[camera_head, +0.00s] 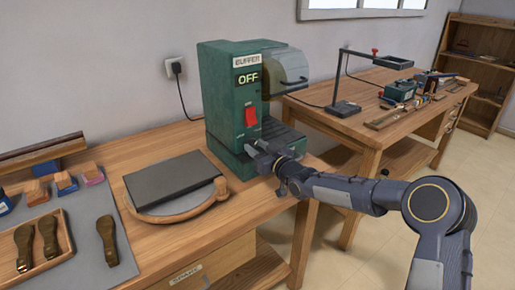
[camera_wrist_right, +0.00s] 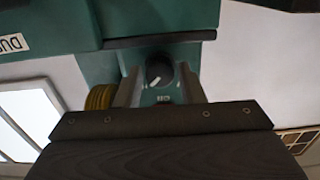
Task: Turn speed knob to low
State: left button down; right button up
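The green buffer machine (camera_head: 228,100) stands on the near wooden bench, with a sign reading OFF and a red switch (camera_head: 250,116) on its front. My right gripper (camera_head: 254,149) is at the lower front of the machine, below the red switch. In the right wrist view, the black speed knob (camera_wrist_right: 159,71) with a white pointer mark shows between the two open fingers (camera_wrist_right: 158,88). The fingers stand on either side of it; whether they touch it I cannot tell. A small label, too small to read, sits by the knob. My left gripper is not in view.
A dark slab on a round wooden board (camera_head: 175,183) lies left of the machine. A grey mat (camera_head: 85,220) holds brushes, blocks and a wooden tray. A second bench (camera_head: 350,125) with a lamp and tools stands behind my right arm. A yellow ribbed part (camera_wrist_right: 100,97) shows beside one finger.

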jog(key=c, duration=0.5)
jog(key=shift+f+n+b, duration=0.2)
jog(key=shift+n+b, duration=0.5)
jog(key=shift+b, duration=0.45)
jog(key=shift+c, duration=0.2)
jog(key=n+b, duration=0.3)
jog(key=shift+n+b, duration=0.85)
jog(key=shift+n, duration=0.25)
jog(key=n+b, duration=0.3)
jog(key=n, duration=0.2)
jog(key=shift+r, duration=0.1)
jog(key=n+b, duration=0.2)
jog(key=n, duration=0.4)
jog(key=shift+w+d+r, duration=0.1)
jog(key=shift+n, duration=0.3)
jog(key=o, duration=1)
jog(key=shift+c, duration=0.2)
